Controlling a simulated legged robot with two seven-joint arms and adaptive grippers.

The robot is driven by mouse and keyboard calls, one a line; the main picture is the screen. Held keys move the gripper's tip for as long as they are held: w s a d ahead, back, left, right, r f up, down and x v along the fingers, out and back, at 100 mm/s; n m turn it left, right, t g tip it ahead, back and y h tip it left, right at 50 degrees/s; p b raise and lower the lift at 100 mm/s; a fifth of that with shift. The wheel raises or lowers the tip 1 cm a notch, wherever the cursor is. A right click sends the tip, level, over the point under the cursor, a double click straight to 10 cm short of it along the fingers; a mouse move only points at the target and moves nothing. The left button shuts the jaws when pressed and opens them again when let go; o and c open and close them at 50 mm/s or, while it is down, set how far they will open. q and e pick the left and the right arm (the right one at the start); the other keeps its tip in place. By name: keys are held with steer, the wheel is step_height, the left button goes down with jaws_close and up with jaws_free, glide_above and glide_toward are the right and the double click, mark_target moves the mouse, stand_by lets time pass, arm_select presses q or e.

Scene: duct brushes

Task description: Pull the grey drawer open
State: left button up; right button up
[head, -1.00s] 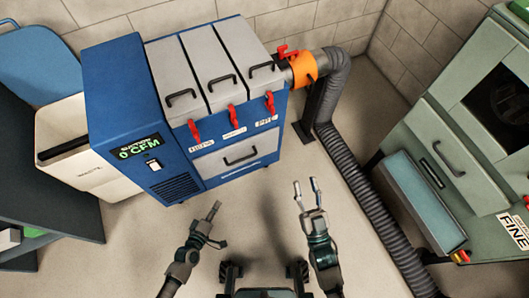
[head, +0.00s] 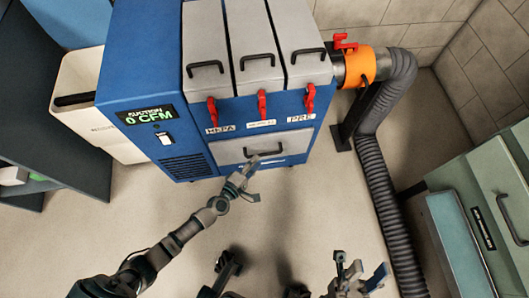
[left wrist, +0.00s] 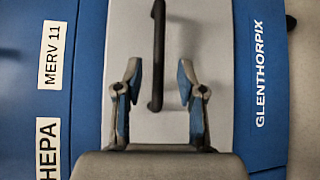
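The grey drawer (head: 229,153) is a pale front panel low on the blue machine and looks shut. Its dark bar handle (head: 268,152) is partly behind my left gripper (head: 251,168), which is at the drawer front. In the left wrist view the drawer (left wrist: 207,30) fills the middle, and the handle (left wrist: 157,45) runs lengthwise between the two fingers of my left gripper (left wrist: 160,78). The fingers stand apart with gaps on both sides of the handle. My right gripper (head: 358,270) is open and empty, low in the head view, away from the machine.
Red latches (head: 262,103) hang above the drawer under grey lids (head: 250,45). A ribbed hose (head: 378,180) runs down the right side to the floor. A white bin (head: 85,118) stands at the left. The floor (head: 290,215) before the drawer is clear.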

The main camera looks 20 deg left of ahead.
mark_target(263, 154)
arm_select(q)
steer(key=b+x, duration=0.1)
steer(key=x, duration=0.4)
steer(key=shift+w+f, duration=0.1)
steer(key=shift+w, duration=0.05)
jaws_close()
